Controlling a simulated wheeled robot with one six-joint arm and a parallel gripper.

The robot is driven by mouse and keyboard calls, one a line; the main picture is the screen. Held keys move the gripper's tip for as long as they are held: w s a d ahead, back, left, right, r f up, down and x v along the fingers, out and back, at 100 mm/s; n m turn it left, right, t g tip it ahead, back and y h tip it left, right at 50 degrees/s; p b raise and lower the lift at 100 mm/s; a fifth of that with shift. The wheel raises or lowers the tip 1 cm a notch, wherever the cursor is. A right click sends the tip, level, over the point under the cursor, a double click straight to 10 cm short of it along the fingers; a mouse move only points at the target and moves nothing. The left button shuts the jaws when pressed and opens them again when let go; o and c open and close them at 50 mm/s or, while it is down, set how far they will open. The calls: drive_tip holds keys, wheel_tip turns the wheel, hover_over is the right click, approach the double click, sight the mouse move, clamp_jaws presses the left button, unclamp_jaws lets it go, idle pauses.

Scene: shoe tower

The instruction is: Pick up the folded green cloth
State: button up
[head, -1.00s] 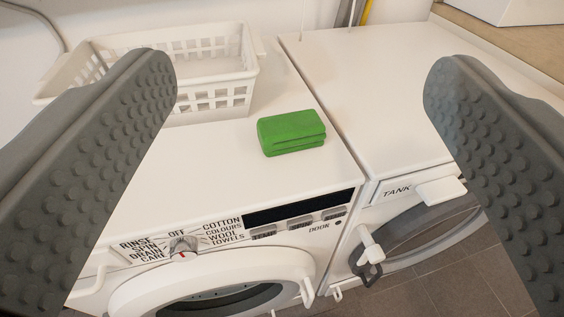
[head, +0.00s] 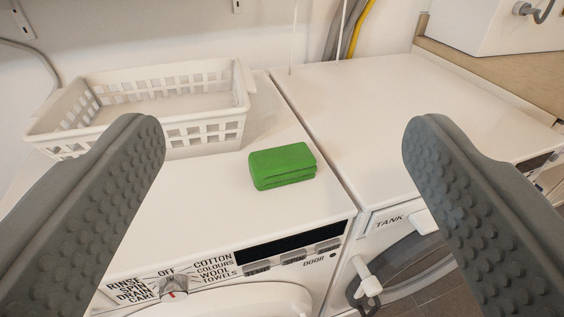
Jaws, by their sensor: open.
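The folded green cloth (head: 282,167) lies flat on top of the left white machine (head: 215,207), near its right edge and behind the control panel. My gripper (head: 284,135) is open and empty. Its two grey, knobbed fingers stand wide apart at the left and right of the picture. The cloth shows between the fingers, farther from the camera than they are, and neither finger appears to touch it.
An empty-looking white basket (head: 205,127) stands behind and left of the cloth. A second white machine (head: 385,115) adjoins on the right, its top clear. A dial (head: 172,285) is on the front panel. Cables (head: 352,30) run up the back wall.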

drive_tip(key=shift+o, duration=0.4)
drive_tip(key=shift+w, duration=0.1)
drive_tip(key=m+g, duration=1.4)
drive_tip(key=g, duration=0.3)
hover_over(282, 155)
wheel_tip(282, 155, down, 6)
drive_tip(key=f, duration=1.1)
drive_tip(key=shift+w+d+f, duration=0.25)
drive_tip(key=shift+d+f, duration=0.15)
drive_tip(key=shift+s+a+f, duration=0.1)
drive_tip(key=shift+f, duration=0.75)
drive_tip(key=shift+s+a+f, duration=0.15)
drive_tip(key=shift+f, duration=0.75)
drive_tip(key=shift+s+a+f, duration=0.1)
drive_tip(key=shift+f, duration=0.75)
drive_tip(key=c, duration=1.1)
wheel_tip(282, 155, up, 10)
drive_tip(key=shift+r, duration=0.1)
drive_tip(key=shift+c, duration=0.2)
